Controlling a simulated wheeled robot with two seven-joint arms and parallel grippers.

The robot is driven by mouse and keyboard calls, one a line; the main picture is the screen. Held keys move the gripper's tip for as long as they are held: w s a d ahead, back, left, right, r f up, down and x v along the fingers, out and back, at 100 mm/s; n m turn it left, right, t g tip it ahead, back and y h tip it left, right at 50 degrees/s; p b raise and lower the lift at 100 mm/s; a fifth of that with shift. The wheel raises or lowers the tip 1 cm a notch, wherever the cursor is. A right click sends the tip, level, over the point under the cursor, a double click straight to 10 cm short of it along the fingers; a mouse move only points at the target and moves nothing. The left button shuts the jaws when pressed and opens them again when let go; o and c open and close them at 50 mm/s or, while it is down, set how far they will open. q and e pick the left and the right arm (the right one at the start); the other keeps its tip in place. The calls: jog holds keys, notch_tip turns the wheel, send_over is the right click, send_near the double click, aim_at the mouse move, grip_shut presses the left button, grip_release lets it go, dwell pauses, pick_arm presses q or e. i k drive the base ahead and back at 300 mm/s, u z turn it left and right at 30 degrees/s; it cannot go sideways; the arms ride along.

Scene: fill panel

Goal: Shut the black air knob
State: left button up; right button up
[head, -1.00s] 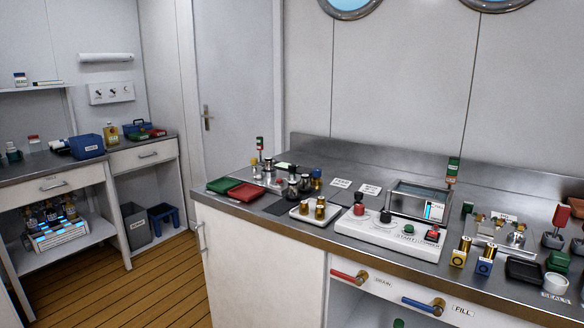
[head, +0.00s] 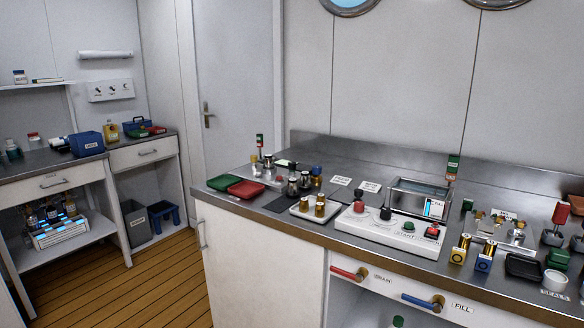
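The black air knob (head: 386,214) stands on the white control panel (head: 368,227) on the steel counter, right of a red knob (head: 359,207). Whether the black knob is open or shut cannot be told from here. A green button (head: 408,226) and a red button (head: 432,232) sit to its right on the same panel. Neither of my grippers shows in the head view.
A metal basin (head: 420,196) stands behind the panel. A tray with brass cylinders (head: 304,213) is to its left. Red (head: 246,190) and green (head: 224,182) trays lie at the counter's left end. Red (head: 349,273) and blue (head: 422,302) handles stick out below the front edge.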

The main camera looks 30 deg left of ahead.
aim_at(292, 165)
jog(key=z, duration=0.2)
jog(key=k, duration=0.25)
jog(key=z, duration=0.8)
jog(key=i, duration=0.2)
jog(key=u, duration=1.4)
jog(key=i, duration=1.45)
jog(key=u, duration=1.45)
